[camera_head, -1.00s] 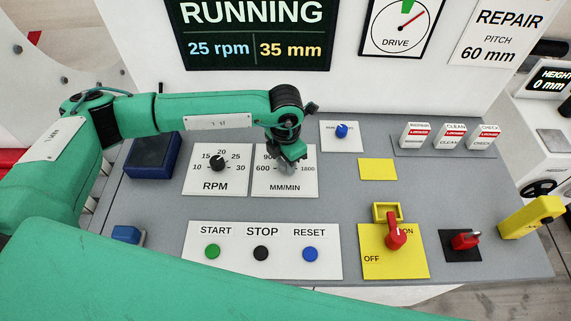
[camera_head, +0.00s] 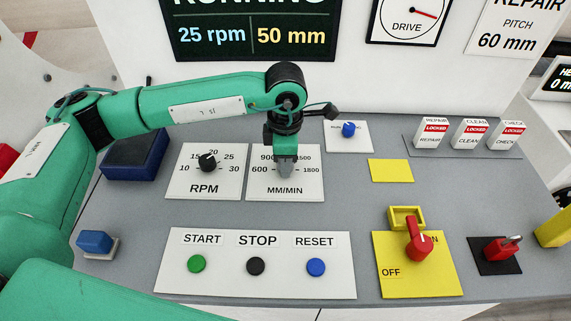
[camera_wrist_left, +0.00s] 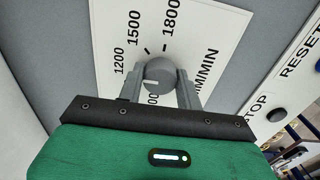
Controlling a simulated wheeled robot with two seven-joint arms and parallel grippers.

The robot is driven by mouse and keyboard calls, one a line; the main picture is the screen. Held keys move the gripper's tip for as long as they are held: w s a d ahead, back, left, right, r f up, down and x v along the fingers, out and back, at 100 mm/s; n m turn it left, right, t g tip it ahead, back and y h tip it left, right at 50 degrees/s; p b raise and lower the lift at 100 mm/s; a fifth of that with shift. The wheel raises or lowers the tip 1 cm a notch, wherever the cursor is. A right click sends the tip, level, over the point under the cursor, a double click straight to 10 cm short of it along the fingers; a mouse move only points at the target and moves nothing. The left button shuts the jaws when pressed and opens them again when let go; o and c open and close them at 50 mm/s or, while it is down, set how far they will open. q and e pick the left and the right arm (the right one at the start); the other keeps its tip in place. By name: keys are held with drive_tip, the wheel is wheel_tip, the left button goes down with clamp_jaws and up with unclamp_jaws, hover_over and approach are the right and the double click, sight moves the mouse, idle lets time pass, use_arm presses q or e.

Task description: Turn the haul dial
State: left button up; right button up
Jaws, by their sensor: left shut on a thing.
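The haul dial is the grey knob (camera_wrist_left: 158,76) on the white MM/MIN plate (camera_head: 285,191). In the head view my left gripper (camera_head: 286,168) comes down over this knob and hides most of it. In the left wrist view the two grey fingers (camera_wrist_left: 170,92) stand on either side of the knob, shut on it. The scale numbers around it run from 600 to 1800. My right gripper is not in view.
Left of the haul plate is the black RPM knob (camera_head: 207,162). In front are green START (camera_head: 196,264), black STOP (camera_head: 256,266) and blue RESET (camera_head: 316,267) buttons. A red ON/OFF switch (camera_head: 418,246) and a small blue knob (camera_head: 348,129) stand to the right.

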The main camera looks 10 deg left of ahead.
use_arm(q)
drive_tip(key=shift+r, duration=0.1)
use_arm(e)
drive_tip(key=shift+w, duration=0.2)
use_arm(q)
drive_tip(key=o, duration=1)
drive_tip(key=shift+r, duration=0.45)
wheel_tip(320, 180, up, 13)
drive_tip(key=shift+f+b, duration=0.1)
drive_tip(key=shift+b, duration=1.15)
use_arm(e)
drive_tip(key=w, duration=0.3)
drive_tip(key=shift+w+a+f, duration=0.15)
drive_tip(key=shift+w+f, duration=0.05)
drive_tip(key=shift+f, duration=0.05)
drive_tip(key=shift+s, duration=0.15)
